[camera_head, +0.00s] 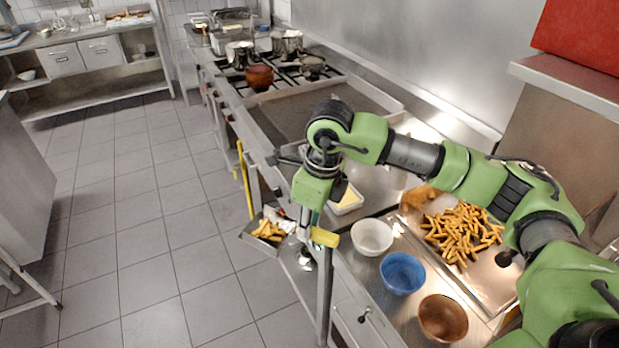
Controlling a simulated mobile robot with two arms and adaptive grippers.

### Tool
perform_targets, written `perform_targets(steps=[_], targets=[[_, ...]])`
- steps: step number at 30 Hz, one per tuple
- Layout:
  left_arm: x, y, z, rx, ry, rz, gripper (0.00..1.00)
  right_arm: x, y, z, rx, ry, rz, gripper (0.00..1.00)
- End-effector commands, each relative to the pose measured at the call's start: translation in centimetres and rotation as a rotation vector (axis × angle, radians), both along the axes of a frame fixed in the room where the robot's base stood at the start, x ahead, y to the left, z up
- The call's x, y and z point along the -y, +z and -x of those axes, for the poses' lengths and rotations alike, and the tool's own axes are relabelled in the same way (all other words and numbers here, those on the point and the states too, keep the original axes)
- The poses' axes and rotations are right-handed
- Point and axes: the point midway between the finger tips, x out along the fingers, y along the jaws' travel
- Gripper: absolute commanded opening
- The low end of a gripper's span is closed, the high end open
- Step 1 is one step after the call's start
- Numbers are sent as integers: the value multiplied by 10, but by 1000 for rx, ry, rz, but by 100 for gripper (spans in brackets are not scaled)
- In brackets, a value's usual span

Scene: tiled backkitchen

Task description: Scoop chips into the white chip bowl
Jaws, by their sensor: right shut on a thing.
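The white chip bowl (372,239) stands on the steel counter, with no chips visible in it. My right gripper (308,252) points down to the left of the bowl, beyond the counter's front edge. It is shut on a metal scoop (248,238), though the grip itself is partly hidden. The scoop holds several chips (268,229) and is over the floor side in this view. A large heap of chips (462,234) lies in a steel tray (487,297) to the right of the bowl. My left gripper is not in view.
A blue bowl (402,273) and a brown bowl (443,319) stand in a row nearer than the white one. A white tub (349,200) with yellow contents is behind it. Golden pieces (418,196) lie by the tray. Pots stand on the far stove (290,84).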

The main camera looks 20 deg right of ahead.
Motion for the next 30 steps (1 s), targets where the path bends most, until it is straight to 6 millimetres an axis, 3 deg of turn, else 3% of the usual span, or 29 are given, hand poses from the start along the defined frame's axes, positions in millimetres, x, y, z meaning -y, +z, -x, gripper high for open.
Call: perform_targets(steps=[18, 30], targets=[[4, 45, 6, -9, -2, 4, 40, 18, 25, -58, -1, -1501, -2, 0], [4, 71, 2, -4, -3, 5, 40, 34, 32, -82, -1, -2462, -3, 0]])
